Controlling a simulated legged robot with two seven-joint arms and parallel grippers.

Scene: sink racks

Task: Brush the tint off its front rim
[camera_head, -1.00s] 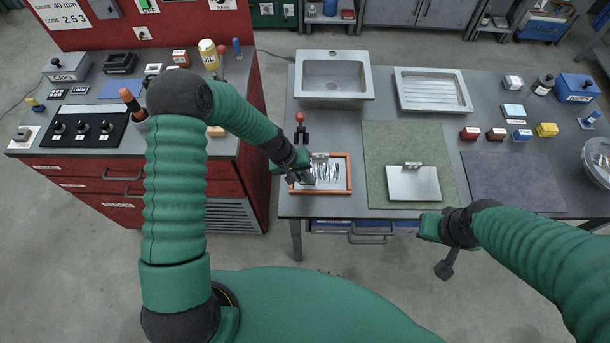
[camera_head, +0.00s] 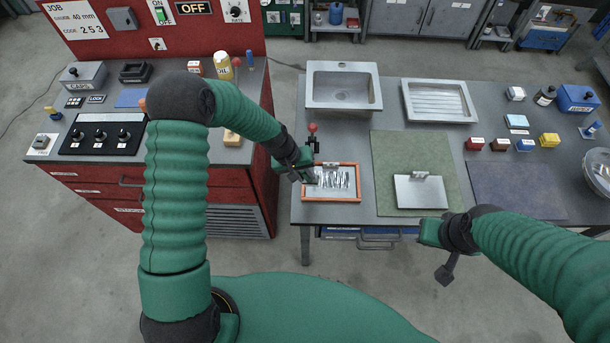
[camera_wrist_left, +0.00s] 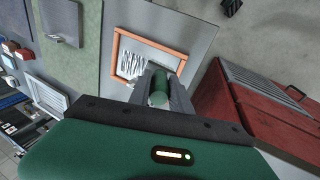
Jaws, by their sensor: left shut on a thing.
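A shallow tray with an orange-brown rim (camera_head: 340,200) lies near the bench's front edge, with several pale strips or streaks inside. It also shows in the left wrist view (camera_wrist_left: 118,48). My left gripper (camera_head: 304,172) is over the tray's left side, close to its back left corner. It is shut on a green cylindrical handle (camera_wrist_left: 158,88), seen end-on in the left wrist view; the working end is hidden. I cannot tell whether the held tool touches the rim. My right gripper (camera_head: 430,231) is low at the bench's front edge; its fingers are unclear.
A red-knobbed lever (camera_head: 313,135) stands just behind the tray. A green mat (camera_head: 400,150) with a metal plate (camera_head: 420,193) lies to the right. A sink (camera_head: 343,85) and a ribbed drainer (camera_head: 439,101) are at the back.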

